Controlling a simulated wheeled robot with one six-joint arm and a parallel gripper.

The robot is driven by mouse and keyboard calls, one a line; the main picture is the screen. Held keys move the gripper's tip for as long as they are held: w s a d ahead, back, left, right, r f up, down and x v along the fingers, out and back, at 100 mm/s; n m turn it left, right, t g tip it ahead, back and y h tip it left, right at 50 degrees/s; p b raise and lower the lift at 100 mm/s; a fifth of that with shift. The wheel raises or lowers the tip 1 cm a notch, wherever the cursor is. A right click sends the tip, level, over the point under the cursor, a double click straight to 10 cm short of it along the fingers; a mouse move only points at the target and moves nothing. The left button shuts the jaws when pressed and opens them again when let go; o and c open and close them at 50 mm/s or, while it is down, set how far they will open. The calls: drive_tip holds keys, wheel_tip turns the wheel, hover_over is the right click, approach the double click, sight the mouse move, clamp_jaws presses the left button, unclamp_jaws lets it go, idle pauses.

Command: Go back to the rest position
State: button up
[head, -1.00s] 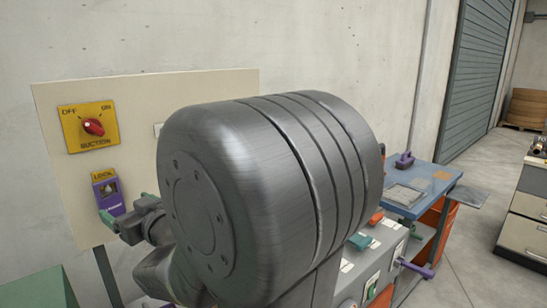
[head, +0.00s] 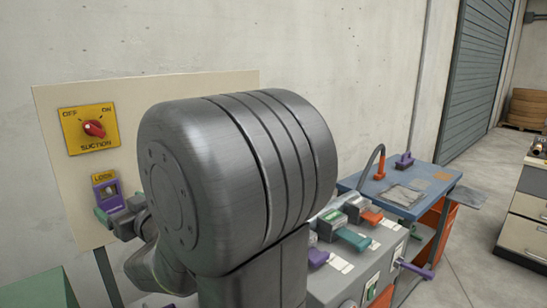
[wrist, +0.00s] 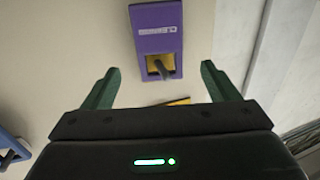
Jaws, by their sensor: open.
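My gripper (wrist: 160,70) is open and empty, its two green fingers apart. In the wrist view a purple switch box (wrist: 158,32) with a yellow recess and a dark lever stands beyond and between the fingertips; I cannot tell how far off it is. In the head view my gripper (head: 122,219) is small and partly hidden by my arm, just below the purple box (head: 107,188) on the panel. My large grey arm joint fills the middle of the head view and hides part of the panel and machine.
The cream panel (head: 170,86) carries a yellow suction plate (head: 89,127) with a red knob. At right are a machine top (head: 345,268) with several coloured levers and a blue bench (head: 436,187). A drawer cabinet (head: 525,205) stands far right. Floor between is clear.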

drive_tip(key=x, duration=0.4)
drive_tip(key=shift+a+p, duration=0.1)
drive_tip(key=shift+p, duration=0.3)
drive_tip(key=shift+w+a+r+p, duration=0.15)
drive_tip(key=shift+r+p, duration=0.15)
drive_tip(key=shift+p, duration=0.2)
drive_tip(key=shift+r+p, duration=0.2)
drive_tip(key=shift+p, duration=0.25)
drive_tip(key=s+a+b+v, duration=0.1)
drive_tip(key=b+v, duration=0.1)
drive_tip(key=v, duration=0.6)
drive_tip(key=shift+s+d, duration=0.2)
drive_tip(key=shift+s, duration=0.25)
drive_tip(key=shift+f, duration=0.15)
